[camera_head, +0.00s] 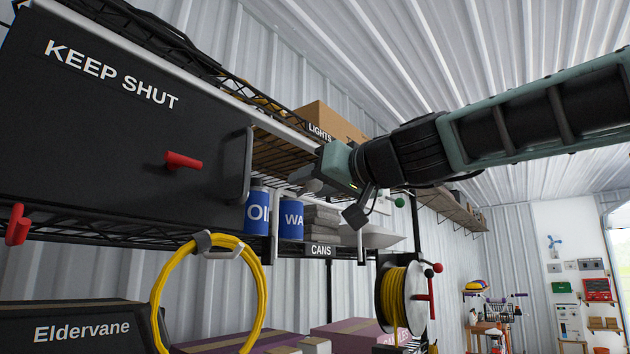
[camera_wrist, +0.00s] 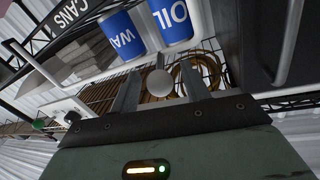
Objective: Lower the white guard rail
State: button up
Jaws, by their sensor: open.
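In the head view, a pale rail-like strip (camera_head: 215,88) runs along the top edge above the dark "KEEP SHUT" panel; I cannot tell for sure that it is the white guard rail. My gripper (camera_head: 308,186) is in front of the shelf opening, right of the panel's grey handle. In the wrist view my gripper (camera_wrist: 160,88) is open, its two fingers apart. A pale round knob (camera_wrist: 159,82) shows between the fingers; whether it touches them, or belongs to the rail, cannot be told. My wrist hides part of the shelf behind it.
Blue cans (camera_head: 291,218) and grey blocks (camera_head: 321,222) stand on the "CANS" shelf (camera_head: 287,249). The panel's handle (camera_head: 246,178) and red knob (camera_head: 182,161) stick out on the left. A yellow hose coil (camera_head: 262,290) and cable reel (camera_head: 401,298) hang below. Open room lies right.

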grip_shut()
jog(key=shift+d+f+b, duration=0.1)
jog(key=shift+f+b, duration=0.15)
jog(key=shift+b, duration=0.55)
